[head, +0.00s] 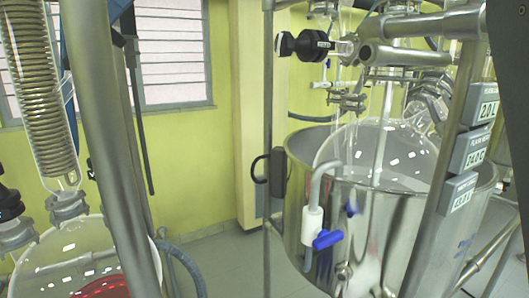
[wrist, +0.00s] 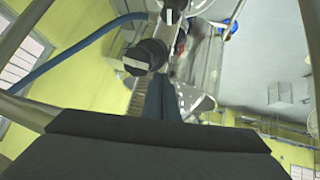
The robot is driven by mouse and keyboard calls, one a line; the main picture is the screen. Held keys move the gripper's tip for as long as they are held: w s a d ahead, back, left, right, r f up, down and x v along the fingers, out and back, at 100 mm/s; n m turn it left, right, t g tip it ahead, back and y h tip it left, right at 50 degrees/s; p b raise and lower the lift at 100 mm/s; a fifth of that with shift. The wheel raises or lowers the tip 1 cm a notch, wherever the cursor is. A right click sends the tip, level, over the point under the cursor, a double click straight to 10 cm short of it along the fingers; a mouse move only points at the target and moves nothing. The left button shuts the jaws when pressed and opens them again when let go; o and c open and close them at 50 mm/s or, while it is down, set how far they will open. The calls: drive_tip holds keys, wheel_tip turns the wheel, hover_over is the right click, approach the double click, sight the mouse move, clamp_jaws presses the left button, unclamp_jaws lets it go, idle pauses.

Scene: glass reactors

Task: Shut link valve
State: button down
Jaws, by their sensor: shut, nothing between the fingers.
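I cannot tell for sure which valve is the link valve. In the head view a white valve body (head: 312,226) with a blue lever (head: 327,239) hangs on a grey hose at the front of the steel vessel. A black knob (head: 300,44) sits on a glass side arm at the top. In the wrist view a black knob (wrist: 145,56) with a white label stands just beyond my gripper (wrist: 162,82). My fingers are shut and empty; whether they touch the knob is unclear. My gripper does not show in the head view.
A steel vessel (head: 292,190) holds a large glass flask (head: 410,150). Display boxes (head: 470,148) hang at its right. A thick metal post (head: 110,150) and a coiled condenser (head: 35,85) stand at left. A blue hose (wrist: 75,63) crosses the wrist view.

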drive_tip(key=w+d+r+p, duration=0.2)
drive_tip(key=d+r+p, duration=0.1)
drive_tip(key=r, duration=0.1)
drive_tip(key=shift+d+r, duration=0.15)
drive_tip(key=shift+d, duration=0.2)
